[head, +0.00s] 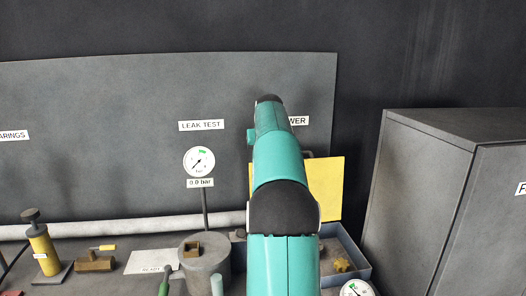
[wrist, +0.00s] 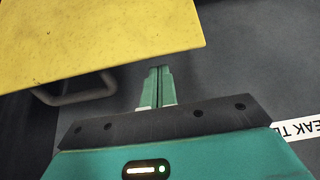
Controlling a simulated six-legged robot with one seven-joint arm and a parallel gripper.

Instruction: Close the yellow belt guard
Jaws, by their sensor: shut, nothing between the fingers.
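The yellow belt guard (head: 328,185) is a flat yellow panel standing raised behind my arm, above a blue-grey open box (head: 352,252). My arm covers its middle in the head view. In the wrist view the guard (wrist: 90,35) fills the upper left, with a grey bar handle (wrist: 75,97) below its edge. My gripper (wrist: 157,72) is shut and empty. Its fingertips show just right of the handle and below the guard's edge, apart from the handle in the picture; I cannot tell the depth gap. The fingers are hidden in the head view.
A pressure gauge (head: 199,162) on a post stands left of my arm. A yellow hand pump (head: 43,250) and a brass valve (head: 95,262) sit farther left. A brass part (head: 341,265) lies in the box. A grey cabinet (head: 425,190) stands at right.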

